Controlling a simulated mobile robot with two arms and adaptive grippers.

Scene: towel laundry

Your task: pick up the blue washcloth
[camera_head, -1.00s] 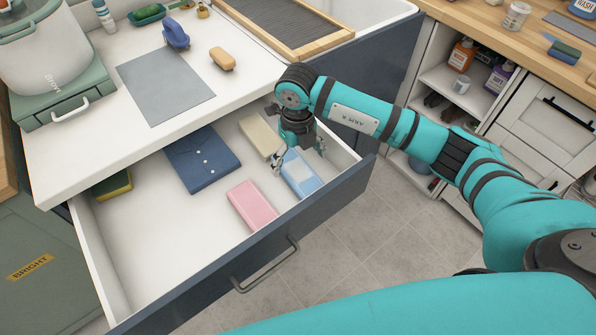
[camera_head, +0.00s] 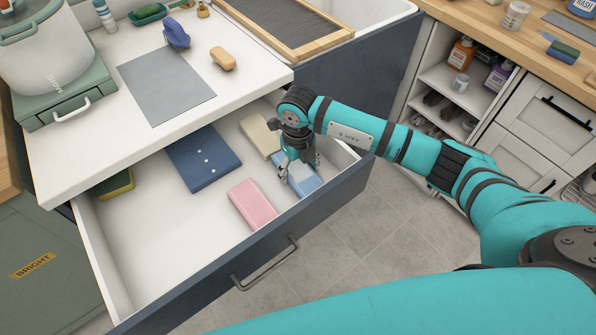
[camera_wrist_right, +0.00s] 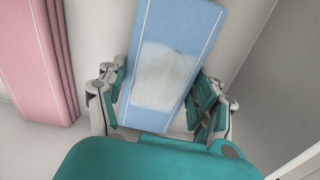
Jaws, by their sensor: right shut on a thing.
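The blue washcloth (camera_head: 307,186) is a folded light blue block with a pale patch on top, lying in the open drawer near its right end. My right gripper (camera_head: 298,178) is down over it, partly hiding it in the head view. In the right wrist view the fingers (camera_wrist_right: 164,105) stand on both long sides of the washcloth (camera_wrist_right: 182,22), shut on its near part. I cannot tell whether it is lifted off the drawer floor. My left gripper is not in view.
A pink folded cloth (camera_head: 252,204) lies just left of the blue one, and a cream cloth (camera_head: 260,136) lies behind it. A navy folded cloth (camera_head: 203,158) and a yellow-green sponge (camera_head: 116,184) are farther left. The drawer front (camera_head: 335,203) stands close by.

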